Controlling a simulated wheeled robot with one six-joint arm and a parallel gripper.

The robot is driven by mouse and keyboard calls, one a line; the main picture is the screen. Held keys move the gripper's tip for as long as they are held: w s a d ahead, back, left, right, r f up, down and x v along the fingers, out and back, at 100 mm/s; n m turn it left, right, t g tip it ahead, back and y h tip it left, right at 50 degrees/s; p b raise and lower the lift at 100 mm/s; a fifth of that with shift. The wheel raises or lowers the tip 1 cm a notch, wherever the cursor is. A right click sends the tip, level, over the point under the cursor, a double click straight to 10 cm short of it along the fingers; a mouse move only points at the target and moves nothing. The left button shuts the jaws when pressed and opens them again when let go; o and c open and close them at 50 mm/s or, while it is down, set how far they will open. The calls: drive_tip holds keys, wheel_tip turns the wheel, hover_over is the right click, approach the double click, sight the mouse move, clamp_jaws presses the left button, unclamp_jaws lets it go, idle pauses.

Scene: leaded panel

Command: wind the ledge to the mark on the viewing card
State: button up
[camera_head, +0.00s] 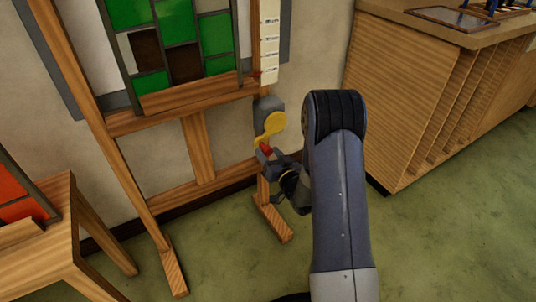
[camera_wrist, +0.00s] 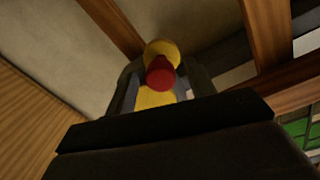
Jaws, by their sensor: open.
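The wooden ledge (camera_head: 192,93) runs across the easel under the leaded panel (camera_head: 178,35) of green, brown and clear panes. The viewing card (camera_head: 270,45) is a white upright strip with several dark marks at the ledge's right. A small red pointer (camera_head: 257,75) shows near its lower end. Which mark is meant is too small to tell. Below is a yellow crank (camera_head: 271,126) on a grey housing, with a red knob (camera_head: 265,149). My gripper (camera_head: 271,160) is open at the knob. In the wrist view the red knob (camera_wrist: 160,73) lies between the fingers; contact cannot be told.
A wooden table (camera_head: 40,240) with a red panel stands at the lower left. A wooden cabinet (camera_head: 410,100) with a worktop stands at the right. The easel's foot (camera_head: 272,218) is below my gripper. Green floor (camera_head: 450,230) is clear at the right.

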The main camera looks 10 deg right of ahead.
drive_tip(key=shift+w+a, duration=0.2)
drive_tip(key=shift+w, duration=0.35)
clamp_jaws()
